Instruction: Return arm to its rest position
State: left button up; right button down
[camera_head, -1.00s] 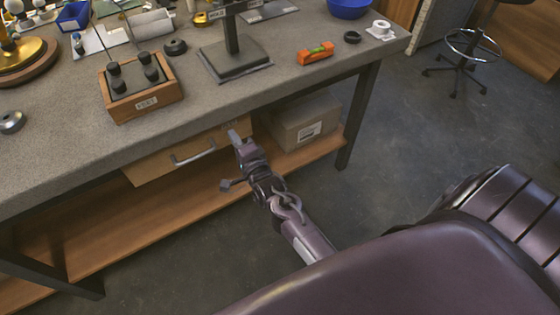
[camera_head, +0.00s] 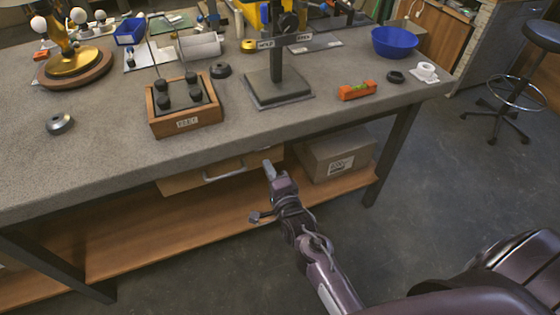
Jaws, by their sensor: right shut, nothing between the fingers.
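My right arm reaches in from the lower right of the head view. Its gripper (camera_head: 268,168) is shut and empty in front of the bench, below the front edge of the top and near the drawer. It appears apart from the bench, though the gap is hard to judge. My left gripper does not show. A round wooden lamp base with a brass dome (camera_head: 75,62) stands at the upper left of the bench. A wooden box with black knobs (camera_head: 185,118) sits near the front edge.
The grey bench top (camera_head: 340,115) also bears a black stand (camera_head: 278,86), an orange level (camera_head: 357,91) and a blue bowl (camera_head: 394,42). A drawer (camera_head: 225,172), a cardboard box (camera_head: 335,155) and a wooden shelf are below. A stool (camera_head: 510,95) stands right; floor between is clear.

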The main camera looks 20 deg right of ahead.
jog(key=s+a+f+n+g+y+p, duration=0.1)
jog(key=s+f+n+g+p, duration=0.15)
jog(key=s+f, duration=0.45)
jog(key=s+a+f+n+g+p, duration=0.1)
jog(key=s+f+n+g, duration=0.25)
jog(key=f, duration=0.45)
jog(key=s+a+f+n+g+y+p, duration=0.1)
jog(key=s+a+f+n+g, duration=0.1)
jog(key=s+f+n, duration=0.35)
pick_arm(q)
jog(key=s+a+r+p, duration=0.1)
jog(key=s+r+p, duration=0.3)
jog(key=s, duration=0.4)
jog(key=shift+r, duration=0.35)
pick_arm(e)
jog(key=s+d+f+n+g, duration=0.3)
jog(key=s+f, duration=0.2)
jog(key=s, duration=0.4)
jog(key=s+d+f+n+g+h, duration=0.1)
jog(key=s+d+f+n+g, duration=0.2)
jog(key=s, duration=0.7)
jog(key=s+d+f+n+g+h, duration=0.1)
jog(key=s+d+f+n+g, duration=0.2)
jog(key=s+f, duration=0.5)
jog(key=shift+s, duration=1.2)
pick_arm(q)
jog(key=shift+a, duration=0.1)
pick_arm(e)
jog(key=shift+f, duration=0.1)
